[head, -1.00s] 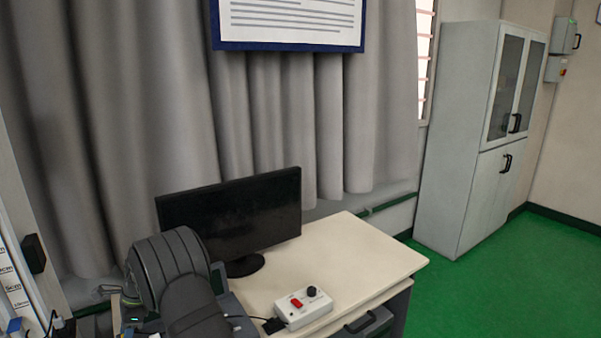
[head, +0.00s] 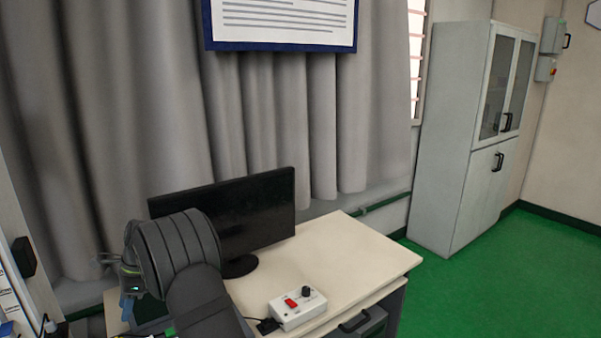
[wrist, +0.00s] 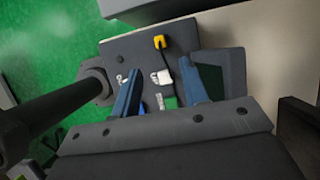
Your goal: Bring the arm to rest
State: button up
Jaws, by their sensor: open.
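My arm rises at the lower left of the head view, in front of the monitor. In the wrist view my gripper (wrist: 168,92) is open, its two blue fingers apart. Between and beyond the fingers lies a dark panel (wrist: 120,50) with a yellow-ended connector (wrist: 160,42), a white piece (wrist: 163,77) and small metal fittings. Nothing shows held between the fingers. In the head view the fingertips are mostly hidden behind my arm.
A cream desk (head: 350,255) carries a black monitor (head: 240,210) and a white control box (head: 297,308) with a red switch. A grey cabinet (head: 450,150) stands at the right on green floor (head: 470,290). A dark round post (wrist: 50,105) crosses the wrist view's left.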

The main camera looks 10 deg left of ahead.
jog(key=v, duration=0.7)
send_near(118, 337)
jog(key=x, duration=0.8)
jog(key=shift+s+f, duration=0.15)
jog(key=shift+f, duration=0.2)
notch_tip(118, 337, up, 5)
jog(key=shift+r, duration=0.25)
jog(key=w+d+n, duration=0.1)
jog(key=w+d, duration=0.3)
jog(key=d, duration=0.1)
jog(key=shift+w, duration=0.35)
jog(key=shift+a, duration=0.1)
